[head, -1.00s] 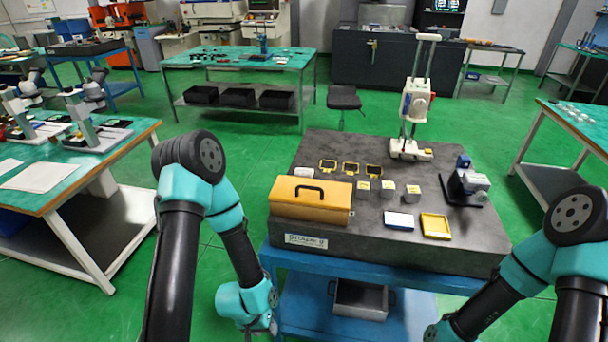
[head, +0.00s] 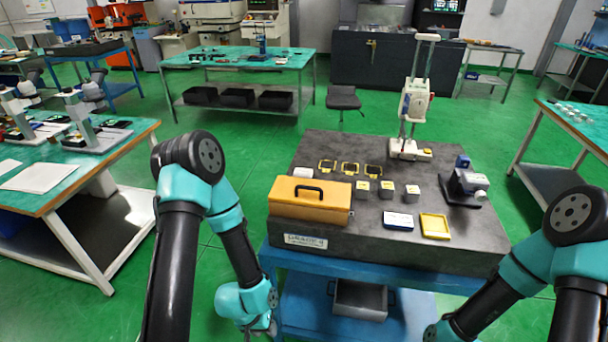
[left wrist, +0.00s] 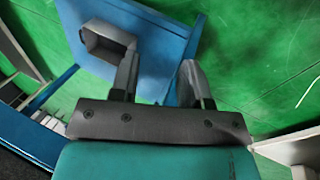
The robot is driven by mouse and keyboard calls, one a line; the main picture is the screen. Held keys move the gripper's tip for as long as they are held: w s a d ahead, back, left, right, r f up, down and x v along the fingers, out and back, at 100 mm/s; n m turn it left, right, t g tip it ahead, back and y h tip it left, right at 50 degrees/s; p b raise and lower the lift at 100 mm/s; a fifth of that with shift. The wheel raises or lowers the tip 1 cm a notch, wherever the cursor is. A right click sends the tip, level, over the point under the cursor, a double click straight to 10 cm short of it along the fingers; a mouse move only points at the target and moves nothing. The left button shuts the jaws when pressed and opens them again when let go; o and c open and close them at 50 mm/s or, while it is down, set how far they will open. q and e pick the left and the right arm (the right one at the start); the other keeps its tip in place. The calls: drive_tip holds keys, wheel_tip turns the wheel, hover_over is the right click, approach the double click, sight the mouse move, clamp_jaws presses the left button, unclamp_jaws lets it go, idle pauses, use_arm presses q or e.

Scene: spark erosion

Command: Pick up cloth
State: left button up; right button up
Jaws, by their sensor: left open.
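No cloth can be told for certain. A small white item (head: 303,173) lies at the left of the dark granite plate (head: 330,143), partly hidden behind the yellow toolbox (head: 300,212); it may be a folded cloth. My left gripper (head: 268,328) hangs low in front of the blue stand, below the plate's level, and is only partly visible in the head view. In the left wrist view its two fingers (left wrist: 160,68) are apart with nothing between them. My right arm reaches the bottom edge of the head view, and its gripper is out of frame.
The plate carries a height gauge (head: 408,146), several small blocks and frames, a blue-white box (head: 398,221), a yellow tray (head: 435,236) and a micrometer-like device (head: 467,185). A grey bin (head: 360,300) sits on the blue stand's lower shelf (head: 310,310). A green-topped bench (head: 60,190) stands left.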

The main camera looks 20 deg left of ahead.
use_arm(q)
drive_tip(key=o, duration=0.8)
drive_tip(key=shift+c, duration=0.2)
drive_tip(key=shift+w, duration=0.1)
